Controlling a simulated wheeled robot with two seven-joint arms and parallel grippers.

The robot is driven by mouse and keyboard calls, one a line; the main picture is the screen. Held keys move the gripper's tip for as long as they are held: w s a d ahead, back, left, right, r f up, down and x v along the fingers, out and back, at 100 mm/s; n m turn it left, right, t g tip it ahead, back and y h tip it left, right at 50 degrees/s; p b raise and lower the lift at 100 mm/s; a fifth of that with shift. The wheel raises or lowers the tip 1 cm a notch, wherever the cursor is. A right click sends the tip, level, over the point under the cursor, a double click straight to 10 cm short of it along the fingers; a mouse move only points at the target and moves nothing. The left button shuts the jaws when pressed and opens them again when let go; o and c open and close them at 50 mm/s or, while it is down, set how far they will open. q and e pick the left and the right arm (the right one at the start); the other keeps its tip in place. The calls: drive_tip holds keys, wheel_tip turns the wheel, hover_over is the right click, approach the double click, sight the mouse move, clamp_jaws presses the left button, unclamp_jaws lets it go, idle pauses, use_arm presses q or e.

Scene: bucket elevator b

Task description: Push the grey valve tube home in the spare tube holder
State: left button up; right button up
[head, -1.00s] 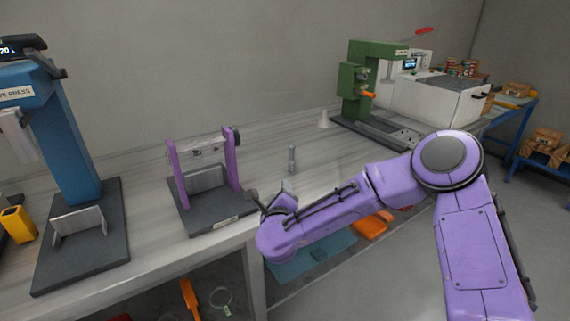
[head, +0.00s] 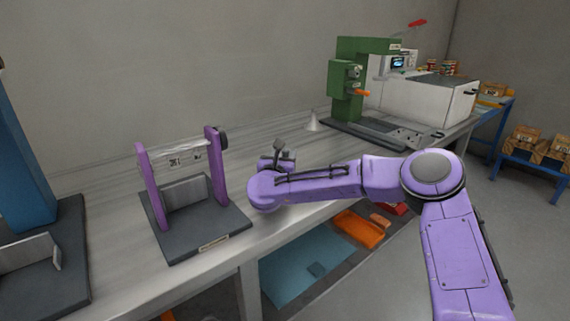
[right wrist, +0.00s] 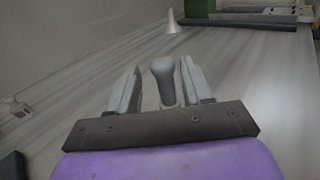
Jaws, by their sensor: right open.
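The grey valve tube (right wrist: 163,80) shows in the right wrist view, with a rounded, wider top. It stands between the two fingers of my right gripper (right wrist: 160,72), which are open with a narrow gap on each side of it. In the head view my right gripper (head: 277,158) is low over the bench, right of the purple-framed stand. There the tube cannot be told clearly from the fingers. The spare tube holder and the tube's lower end are hidden, so I cannot tell how deep the tube sits. My left gripper is not in view.
The purple-framed stand (head: 207,240) is left of my gripper, with a blue press (head: 25,165) farther left. A white cone (head: 313,123) and a green machine (head: 345,90) stand farther back. The bench (head: 105,210) between cone and gripper is clear.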

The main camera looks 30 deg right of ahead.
drive_tip(key=x, duration=0.3)
drive_tip(key=shift+d, duration=0.35)
clamp_jaws()
